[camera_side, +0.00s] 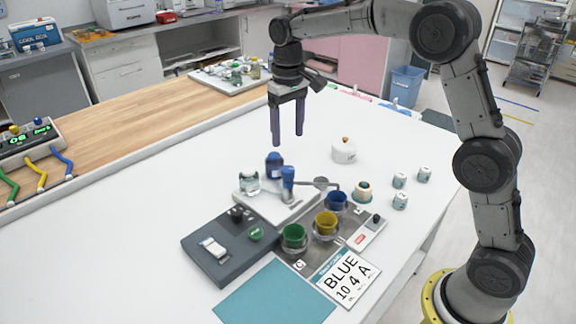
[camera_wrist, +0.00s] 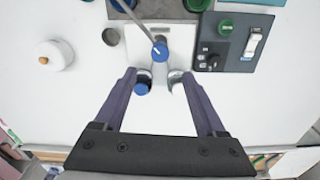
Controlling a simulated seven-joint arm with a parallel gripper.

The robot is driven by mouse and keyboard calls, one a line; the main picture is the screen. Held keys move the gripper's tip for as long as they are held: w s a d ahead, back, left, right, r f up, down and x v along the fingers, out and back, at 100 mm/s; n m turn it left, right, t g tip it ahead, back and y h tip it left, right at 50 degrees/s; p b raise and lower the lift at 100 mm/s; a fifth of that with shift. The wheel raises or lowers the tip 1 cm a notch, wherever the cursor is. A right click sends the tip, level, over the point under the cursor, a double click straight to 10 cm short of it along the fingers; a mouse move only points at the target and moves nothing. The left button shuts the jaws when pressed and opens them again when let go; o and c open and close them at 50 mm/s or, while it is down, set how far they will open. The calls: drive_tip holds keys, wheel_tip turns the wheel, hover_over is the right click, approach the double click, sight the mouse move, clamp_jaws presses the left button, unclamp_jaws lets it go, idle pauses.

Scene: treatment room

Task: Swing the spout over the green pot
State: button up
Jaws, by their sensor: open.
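The spout (camera_side: 331,185) is a thin metal arm that runs right from a blue-topped post (camera_side: 288,176) on a white base, its end close to the blue pot (camera_side: 337,201). In the wrist view the spout (camera_wrist: 138,23) runs up and left from the blue knob (camera_wrist: 160,51), and its end is out of frame. The green pot (camera_side: 294,237) stands front left of the yellow pot (camera_side: 327,223); only its edge shows in the wrist view (camera_wrist: 199,4). My gripper (camera_side: 287,140) is open and empty, above and behind the post.
A dark blue bottle (camera_side: 274,166) and a clear jar (camera_side: 249,182) stand close behind the post, below my fingers. A grey switch box (camera_side: 231,249) is at front left. A white lidded pot (camera_side: 344,151) and several small jars stand at right.

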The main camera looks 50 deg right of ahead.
sight(288, 168)
wheel_tip(288, 168, down, 10)
drive_tip(key=shift+f, duration=0.15)
idle(0.3)
clamp_jaws()
idle(1.3)
